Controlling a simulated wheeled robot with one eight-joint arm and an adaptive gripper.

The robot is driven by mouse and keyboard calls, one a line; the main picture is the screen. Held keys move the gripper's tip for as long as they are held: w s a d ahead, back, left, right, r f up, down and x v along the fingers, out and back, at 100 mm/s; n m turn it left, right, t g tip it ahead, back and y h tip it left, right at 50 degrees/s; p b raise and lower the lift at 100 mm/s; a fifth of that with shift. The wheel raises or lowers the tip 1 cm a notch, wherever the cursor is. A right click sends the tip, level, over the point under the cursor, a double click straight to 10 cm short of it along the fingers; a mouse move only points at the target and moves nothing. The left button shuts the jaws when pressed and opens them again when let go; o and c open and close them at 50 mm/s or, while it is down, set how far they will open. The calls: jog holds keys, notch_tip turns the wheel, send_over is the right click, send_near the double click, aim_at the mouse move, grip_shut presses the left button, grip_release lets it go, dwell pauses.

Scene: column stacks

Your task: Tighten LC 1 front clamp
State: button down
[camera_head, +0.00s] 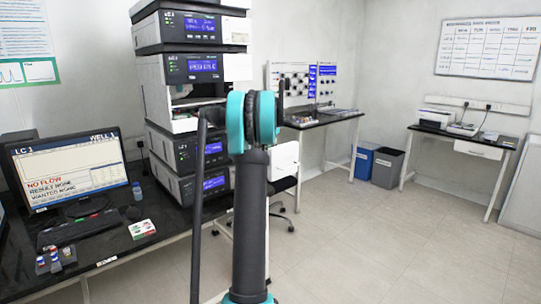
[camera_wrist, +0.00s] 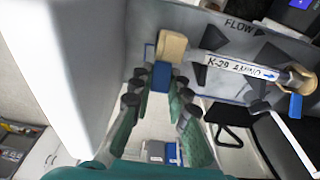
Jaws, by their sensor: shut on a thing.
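The LC 1 stack (camera_head: 190,68) stands on the dark bench, with an open bay in its middle. In the wrist view, a beige clamp (camera_wrist: 172,44) with a blue lever (camera_wrist: 160,76) sits at the left end of the column (camera_wrist: 240,68) labelled K-29 AMINO. A second beige clamp (camera_wrist: 300,78) with a blue lever (camera_wrist: 295,106) is at the column's right end. My gripper (camera_wrist: 160,84) is shut on the left clamp's blue lever, a finger on each side. In the head view my arm hides the gripper and the clamps.
The panel behind the column carries a FLOW arrow (camera_wrist: 245,27). A pale wall (camera_wrist: 75,70) rises close at left. A monitor (camera_head: 70,168) reads LC 1, NO FLOW.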

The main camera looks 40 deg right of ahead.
jog(key=shift+d+f+y, duration=0.3)
jog(key=shift+y, duration=0.7)
jog(key=c, duration=1.4)
grip_release()
jog(key=shift+c, duration=0.2)
notch_tip(320, 180, up, 12)
jog(key=shift+d, duration=0.1)
